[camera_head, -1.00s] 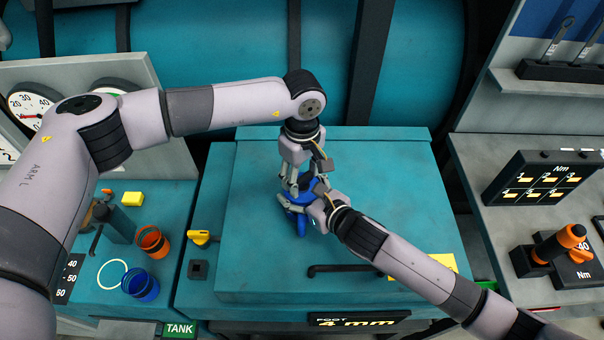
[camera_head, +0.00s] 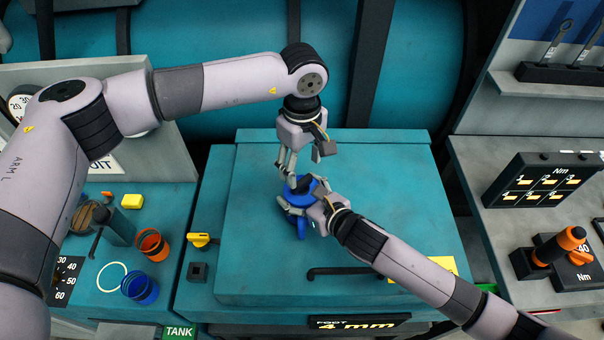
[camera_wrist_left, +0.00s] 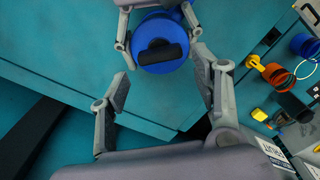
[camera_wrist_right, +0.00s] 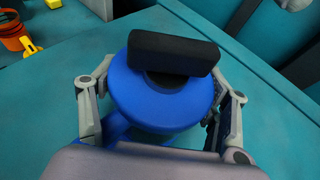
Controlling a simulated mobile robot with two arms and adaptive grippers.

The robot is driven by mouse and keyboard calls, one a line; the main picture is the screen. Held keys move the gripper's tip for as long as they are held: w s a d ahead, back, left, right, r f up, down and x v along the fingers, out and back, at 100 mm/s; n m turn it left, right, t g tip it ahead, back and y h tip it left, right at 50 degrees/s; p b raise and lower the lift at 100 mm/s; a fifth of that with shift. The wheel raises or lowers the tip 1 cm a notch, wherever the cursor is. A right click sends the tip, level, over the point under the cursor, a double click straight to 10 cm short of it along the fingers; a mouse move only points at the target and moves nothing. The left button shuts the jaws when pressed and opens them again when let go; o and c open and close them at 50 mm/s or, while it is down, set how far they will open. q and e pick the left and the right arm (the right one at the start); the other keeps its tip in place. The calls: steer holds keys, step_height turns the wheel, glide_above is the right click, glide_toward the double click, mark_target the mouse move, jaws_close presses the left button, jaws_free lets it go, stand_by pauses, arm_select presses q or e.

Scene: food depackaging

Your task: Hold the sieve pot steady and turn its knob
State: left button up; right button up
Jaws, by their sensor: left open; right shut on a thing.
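The blue sieve pot (camera_head: 301,226) stands on the teal bench top in the head view. Its round blue lid and black bar knob (camera_wrist_right: 174,53) show in the right wrist view, the bar lying across the top. My right gripper (camera_head: 312,210) is shut around the pot's body, one finger on each side (camera_wrist_right: 160,118). My left gripper (camera_head: 287,165) is open and empty, just behind and above the pot. In the left wrist view its fingers (camera_wrist_left: 165,82) are spread apart, with the pot (camera_wrist_left: 160,55) beyond them and the knob clear of them.
A black bent handle (camera_head: 345,271) and a yellow label (camera_head: 440,264) lie in front on the bench top. To the left are an orange cup (camera_head: 152,245), a blue cup (camera_head: 140,286) and a yellow valve (camera_head: 201,239). A torque stand (camera_head: 553,251) is at right.

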mark_target(302, 180)
arm_select(q)
step_height(302, 180, up, 7)
arm_select(e)
steer(key=shift+s+d+f, duration=0.1)
steer(key=shift+s+f, duration=0.1)
steer(key=shift+f, duration=0.3)
arm_select(q)
steer(key=shift+f, duration=0.1)
arm_select(e)
steer(key=o, duration=1.4)
steer(key=shift+r, duration=0.1)
steer(key=shift+o, duration=0.8)
steer(key=shift+w+r, duration=0.1)
steer(key=shift+w, duration=0.1)
arm_select(q)
steer(key=shift+w, duration=0.1)
arm_select(e)
steer(key=shift+r, duration=0.1)
